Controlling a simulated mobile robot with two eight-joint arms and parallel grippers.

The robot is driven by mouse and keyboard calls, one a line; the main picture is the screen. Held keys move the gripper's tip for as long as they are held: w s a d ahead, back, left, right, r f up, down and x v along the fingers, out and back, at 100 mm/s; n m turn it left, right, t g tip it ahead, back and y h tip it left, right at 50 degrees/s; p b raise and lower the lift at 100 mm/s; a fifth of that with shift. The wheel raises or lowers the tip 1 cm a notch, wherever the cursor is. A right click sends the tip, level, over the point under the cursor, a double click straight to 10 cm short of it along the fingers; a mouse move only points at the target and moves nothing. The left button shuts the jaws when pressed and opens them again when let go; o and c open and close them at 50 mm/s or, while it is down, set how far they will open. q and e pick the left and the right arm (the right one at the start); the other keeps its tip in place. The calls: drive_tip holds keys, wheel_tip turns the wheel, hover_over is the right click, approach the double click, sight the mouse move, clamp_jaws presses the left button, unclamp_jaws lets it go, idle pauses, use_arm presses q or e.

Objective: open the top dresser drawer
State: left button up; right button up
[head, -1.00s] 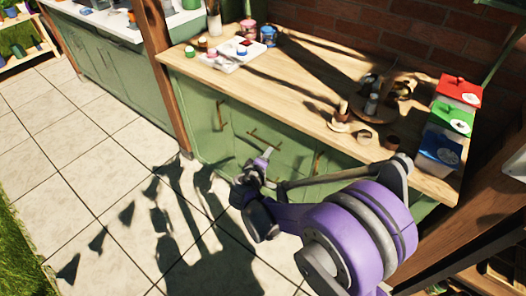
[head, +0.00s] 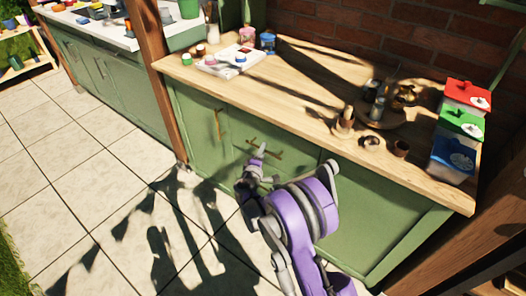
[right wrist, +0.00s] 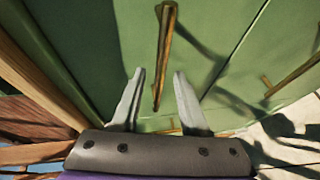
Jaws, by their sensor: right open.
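The green dresser has a drawer front below its wooden top, with a horizontal brass bar handle (head: 274,152). My right gripper (head: 259,152) is right at this handle in the head view and covers part of it. In the right wrist view the handle (right wrist: 164,50) runs between the two open fingers of the gripper (right wrist: 158,80), with nothing clamped. I cannot tell how deep the handle sits between the fingertips. The drawer looks shut. My left gripper is not in view.
A vertical brass handle (head: 218,124) is on the door to the left. The wooden countertop (head: 300,95) holds a paint tray (head: 222,66), small cups and a red-lidded canister (head: 467,93). A wooden post (head: 152,80) stands at the left. The tiled floor is clear.

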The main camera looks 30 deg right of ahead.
drive_tip(key=shift+x, duration=0.8)
clamp_jaws()
idle(0.9)
